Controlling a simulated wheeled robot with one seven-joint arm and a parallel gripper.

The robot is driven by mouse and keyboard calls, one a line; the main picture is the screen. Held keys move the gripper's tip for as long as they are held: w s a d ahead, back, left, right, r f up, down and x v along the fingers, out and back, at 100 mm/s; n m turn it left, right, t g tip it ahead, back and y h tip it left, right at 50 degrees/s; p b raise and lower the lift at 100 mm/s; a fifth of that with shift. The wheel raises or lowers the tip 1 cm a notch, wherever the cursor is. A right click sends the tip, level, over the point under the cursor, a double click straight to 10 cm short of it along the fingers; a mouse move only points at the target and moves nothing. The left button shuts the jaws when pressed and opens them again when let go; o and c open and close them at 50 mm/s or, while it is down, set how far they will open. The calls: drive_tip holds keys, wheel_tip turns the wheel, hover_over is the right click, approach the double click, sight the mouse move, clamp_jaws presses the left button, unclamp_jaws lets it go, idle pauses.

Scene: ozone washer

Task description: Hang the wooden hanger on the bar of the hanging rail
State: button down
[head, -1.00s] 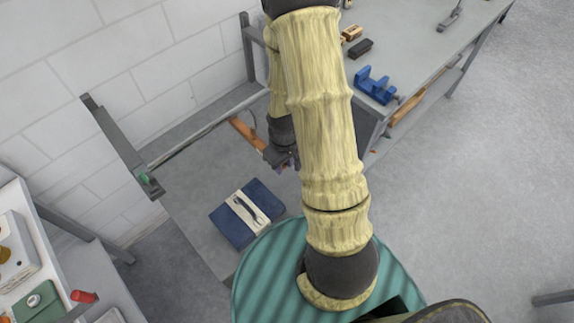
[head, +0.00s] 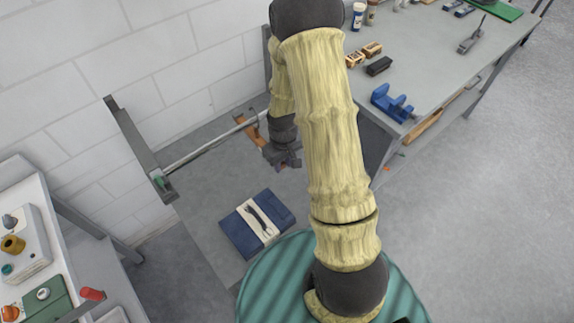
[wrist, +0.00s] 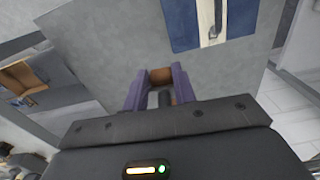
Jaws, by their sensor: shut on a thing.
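The wooden hanger (head: 247,132) shows as a short orange-brown piece beside my wrist in the head view, next to the bar. My gripper (head: 288,164) is shut on it. In the wrist view a brown end of the hanger (wrist: 161,75) sits between the purple fingers of my gripper (wrist: 160,82). The metal bar (head: 208,147) of the hanging rail runs from a dark left bracket toward the right, behind my arm. The hanger's upper part appears close to the bar's right portion. I cannot tell whether its hook touches the bar. My arm hides much of the hanger.
A blue case (head: 239,238) with a pale band and dark handle lies on the grey surface below the rail. A workbench (head: 437,70) with a blue holder (head: 391,103) stands at right. A white bench (head: 57,251) with devices is at left.

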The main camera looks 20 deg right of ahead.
drive_tip(key=shift+f+b, duration=0.9)
drive_tip(key=shift+f, duration=0.55)
drive_tip(key=shift+s, duration=0.1)
drive_tip(key=c, duration=1.1)
unclamp_jaws()
drive_tip(key=shift+o, duration=0.2)
wheel_tip(320, 180, up, 17)
drive_tip(key=b, duration=0.1)
drive_tip(key=shift+s+r, duration=0.15)
drive_tip(key=shift+r, duration=0.05)
